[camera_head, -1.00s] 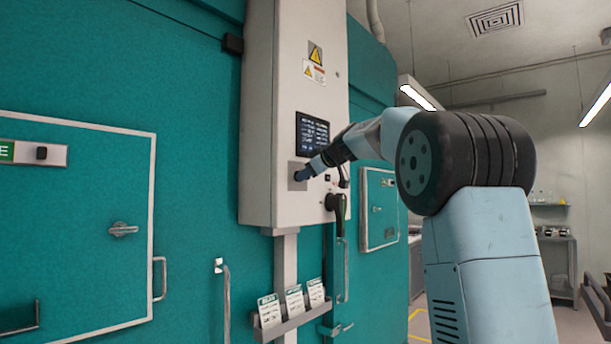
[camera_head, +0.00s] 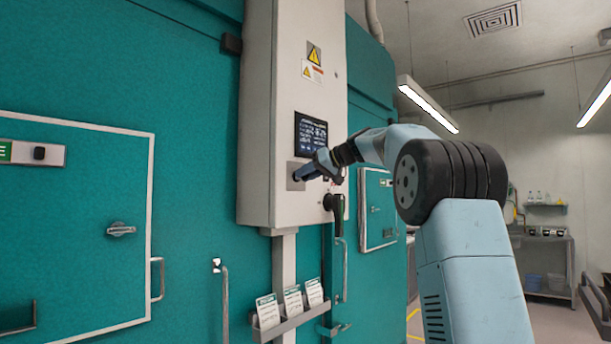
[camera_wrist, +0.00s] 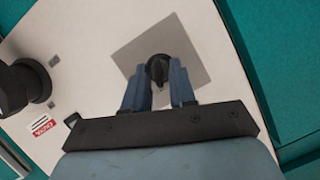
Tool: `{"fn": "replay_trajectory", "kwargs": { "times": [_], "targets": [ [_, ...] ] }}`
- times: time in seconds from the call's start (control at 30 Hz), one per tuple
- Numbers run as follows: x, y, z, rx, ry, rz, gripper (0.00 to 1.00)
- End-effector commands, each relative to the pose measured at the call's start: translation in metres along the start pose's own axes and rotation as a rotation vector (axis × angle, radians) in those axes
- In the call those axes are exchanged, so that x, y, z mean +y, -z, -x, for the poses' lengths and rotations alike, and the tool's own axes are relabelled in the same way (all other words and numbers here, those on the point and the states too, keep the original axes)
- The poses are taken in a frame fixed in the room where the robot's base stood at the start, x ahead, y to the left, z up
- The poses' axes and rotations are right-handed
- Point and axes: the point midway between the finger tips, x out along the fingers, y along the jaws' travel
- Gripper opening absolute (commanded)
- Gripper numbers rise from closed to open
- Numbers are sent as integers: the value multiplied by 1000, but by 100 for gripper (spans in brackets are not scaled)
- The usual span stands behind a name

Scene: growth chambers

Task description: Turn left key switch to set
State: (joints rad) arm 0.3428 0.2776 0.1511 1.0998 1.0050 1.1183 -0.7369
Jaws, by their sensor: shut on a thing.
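The left key switch (camera_wrist: 158,68) is a dark round knob on a grey square plate (camera_wrist: 187,42) in the wrist view. My gripper (camera_wrist: 159,82) is shut on the switch, with one blue finger on each side of it. In the head view my gripper (camera_head: 302,173) reaches the grey plate (camera_head: 291,184) on the front of the white control cabinet (camera_head: 285,120), below the dark screen (camera_head: 311,133). The switch itself is hidden behind the fingers there. In the wrist view the plate looks tilted relative to my gripper.
A black rotary handle (camera_head: 335,205) juts out below and right of the plate; it also shows at the left of the wrist view (camera_wrist: 25,85). A rack with several cards (camera_head: 290,305) hangs under the cabinet. Teal chamber doors (camera_head: 70,230) stand at the left.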

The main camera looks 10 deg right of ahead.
Motion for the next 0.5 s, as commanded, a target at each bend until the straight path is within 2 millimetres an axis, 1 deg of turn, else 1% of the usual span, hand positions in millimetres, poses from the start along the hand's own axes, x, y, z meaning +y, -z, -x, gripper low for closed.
{"fn": "replay_trajectory", "kwargs": {
  "times": [0.03,0.2,0.5],
  "targets": [
    [3,-2,-1,-4,10,-28,0],
    [3,-2,-1,-5,39,-98,0],
    [3,-2,-1,-4,61,-151,0]
  ]
}}
